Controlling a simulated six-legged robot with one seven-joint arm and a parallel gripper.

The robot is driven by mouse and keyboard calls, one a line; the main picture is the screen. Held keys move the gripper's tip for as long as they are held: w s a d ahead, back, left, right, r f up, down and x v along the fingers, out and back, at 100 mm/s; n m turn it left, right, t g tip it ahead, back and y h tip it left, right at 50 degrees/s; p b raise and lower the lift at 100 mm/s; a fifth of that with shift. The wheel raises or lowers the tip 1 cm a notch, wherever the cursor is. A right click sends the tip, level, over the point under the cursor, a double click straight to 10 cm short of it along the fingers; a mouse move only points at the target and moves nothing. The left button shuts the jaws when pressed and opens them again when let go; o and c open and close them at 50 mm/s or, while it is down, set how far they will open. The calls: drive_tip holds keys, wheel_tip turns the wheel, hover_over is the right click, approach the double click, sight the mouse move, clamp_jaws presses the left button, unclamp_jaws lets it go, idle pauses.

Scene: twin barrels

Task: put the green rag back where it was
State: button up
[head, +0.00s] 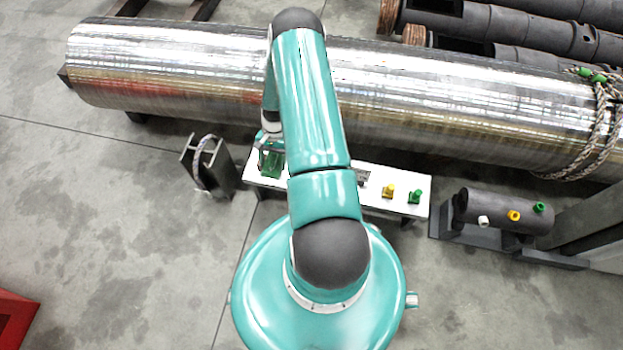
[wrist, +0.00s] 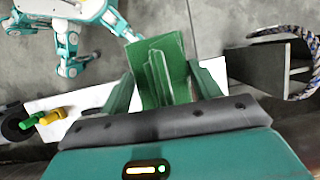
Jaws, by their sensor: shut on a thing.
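The green rag (head: 272,164) is at the left end of a white board (head: 335,194) in the head view. In the wrist view the rag (wrist: 172,54) is a green sheet with a raised fold in its middle. My gripper (head: 266,146) reaches down to the rag, partly hidden behind my arm in the head view. I cannot tell whether the rag touches the board.
A large metal cylinder (head: 440,100) lies behind the board. A yellow fitting (head: 389,190) and a green fitting (head: 415,196) stand on the board's right part. A dark barrel (head: 500,210) with coloured plugs is right; a grey bracket with rope (head: 222,170) is left.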

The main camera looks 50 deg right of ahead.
drive_tip(key=s+d+f+m+t, duration=0.35)
drive_tip(key=s+d+m, duration=0.3)
drive_tip(key=s, duration=0.45)
drive_tip(key=s+d+f+m+t, duration=0.2)
drive_tip(key=s+d+f+m, duration=0.35)
drive_tip(key=s, duration=0.65)
drive_tip(key=shift+m+g+h, duration=0.35)
drive_tip(key=shift+m+h, duration=0.15)
drive_tip(key=shift+m, duration=0.1)
drive_tip(key=w+f, duration=0.2)
drive_tip(key=w, duration=0.2)
drive_tip(key=w+f, duration=0.3)
drive_tip(key=w, duration=0.2)
drive_tip(key=w+f, duration=0.3)
drive_tip(key=w, duration=0.1)
drive_tip(key=shift+w+a, duration=0.15)
drive_tip(key=shift+w, duration=0.05)
drive_tip(key=shift+w+f, duration=0.15)
drive_tip(key=shift+f, duration=0.05)
drive_tip(key=shift+w+f, duration=0.2)
drive_tip(key=shift+f, duration=1.5)
